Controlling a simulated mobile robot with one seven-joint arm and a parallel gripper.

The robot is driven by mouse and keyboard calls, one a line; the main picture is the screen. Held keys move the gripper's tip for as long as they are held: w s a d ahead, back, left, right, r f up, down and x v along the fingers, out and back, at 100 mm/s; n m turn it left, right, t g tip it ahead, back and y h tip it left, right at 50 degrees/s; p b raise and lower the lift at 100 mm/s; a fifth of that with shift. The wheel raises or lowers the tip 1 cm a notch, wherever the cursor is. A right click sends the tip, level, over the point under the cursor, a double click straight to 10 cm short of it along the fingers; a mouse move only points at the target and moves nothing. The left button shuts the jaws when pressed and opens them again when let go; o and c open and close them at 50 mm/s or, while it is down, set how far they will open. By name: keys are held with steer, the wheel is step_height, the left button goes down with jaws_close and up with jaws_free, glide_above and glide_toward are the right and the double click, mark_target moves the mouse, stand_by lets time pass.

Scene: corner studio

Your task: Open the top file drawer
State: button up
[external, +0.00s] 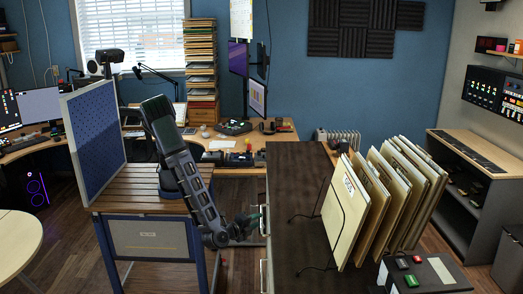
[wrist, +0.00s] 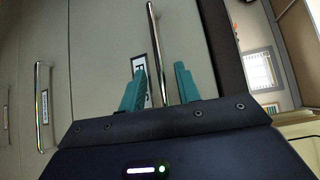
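The file cabinet (external: 290,180) has a dark top, and its drawer fronts face my arm. In the wrist view, turned sideways, the top file drawer (wrist: 105,45) is a pale front next to the dark cabinet edge. Its long metal handle (wrist: 153,30) runs between my two teal fingers. A label partly hidden by a finger sits beside the handle. My gripper (wrist: 160,68) is open, with fingers apart on either side of the handle; I cannot tell whether they touch it. In the external view my gripper (external: 248,226) is close to the drawer fronts. The drawer looks closed.
A second drawer handle (wrist: 42,105) with its own label lies to the left in the wrist view. Upright folders (external: 345,215) stand in a wire rack on the cabinet. A slatted table with a blue panel (external: 97,135) is beside my arm.

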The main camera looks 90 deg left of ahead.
mark_target(262, 219)
steer(key=shift+x, duration=1.85)
jaws_close()
